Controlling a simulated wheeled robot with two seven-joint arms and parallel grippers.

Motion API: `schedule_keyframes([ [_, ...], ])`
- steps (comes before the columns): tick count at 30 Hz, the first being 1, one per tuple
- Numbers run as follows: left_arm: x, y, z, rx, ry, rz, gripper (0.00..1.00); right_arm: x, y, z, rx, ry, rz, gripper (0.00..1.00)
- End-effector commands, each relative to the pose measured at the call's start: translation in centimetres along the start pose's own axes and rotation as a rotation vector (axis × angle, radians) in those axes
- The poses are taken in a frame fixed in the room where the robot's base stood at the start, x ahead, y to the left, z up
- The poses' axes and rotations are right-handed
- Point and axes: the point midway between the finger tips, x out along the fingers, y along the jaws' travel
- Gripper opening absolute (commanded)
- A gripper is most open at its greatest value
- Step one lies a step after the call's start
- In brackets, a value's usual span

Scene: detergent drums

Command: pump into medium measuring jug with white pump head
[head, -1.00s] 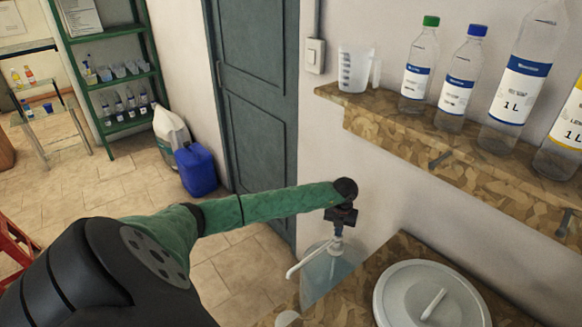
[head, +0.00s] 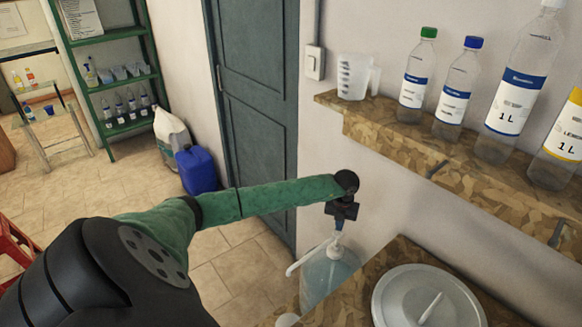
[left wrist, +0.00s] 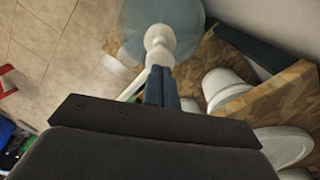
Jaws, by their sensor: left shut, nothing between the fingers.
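A white pump head (head: 302,262) with a long spout pointing left tops a pale translucent container (head: 330,278). My left gripper (head: 341,212) is shut and empty, its fingertips pointing down right over the pump's top. In the left wrist view the closed fingers (left wrist: 160,87) lie close to the white pump head (left wrist: 159,38); I cannot tell if they touch. A clear measuring jug (head: 357,78) with dark marks stands on the wall shelf; its size class is unclear. Below the spout, a pale shape (left wrist: 120,72) shows only partly. My right gripper is out of view.
A wooden-patterned counter (head: 395,262) carries a white lidded drum (head: 428,300). The wall shelf (head: 400,128) above holds several labelled bottles (head: 455,88). A blue canister (head: 197,170) stands by the door. Floor left of the counter is open.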

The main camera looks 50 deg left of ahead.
Motion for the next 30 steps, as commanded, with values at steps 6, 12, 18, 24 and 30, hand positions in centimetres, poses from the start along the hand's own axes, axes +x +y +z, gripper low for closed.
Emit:
schedule_keyframes([
  [6,0.0,0.0,0.0,0.000,0.000,0.000,0.00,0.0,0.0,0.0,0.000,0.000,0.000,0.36],
  [12,0.2,0.0,0.0,0.000,0.000,0.000,0.00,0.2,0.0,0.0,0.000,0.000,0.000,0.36],
  [18,1.1,0.0,0.0,0.000,0.000,-0.001,0.00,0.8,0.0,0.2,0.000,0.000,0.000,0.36],
  [24,2.1,0.0,0.0,0.000,0.000,-0.001,0.00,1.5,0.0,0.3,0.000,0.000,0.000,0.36],
  [30,3.1,0.0,0.0,0.000,0.000,0.000,0.00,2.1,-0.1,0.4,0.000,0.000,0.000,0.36],
])
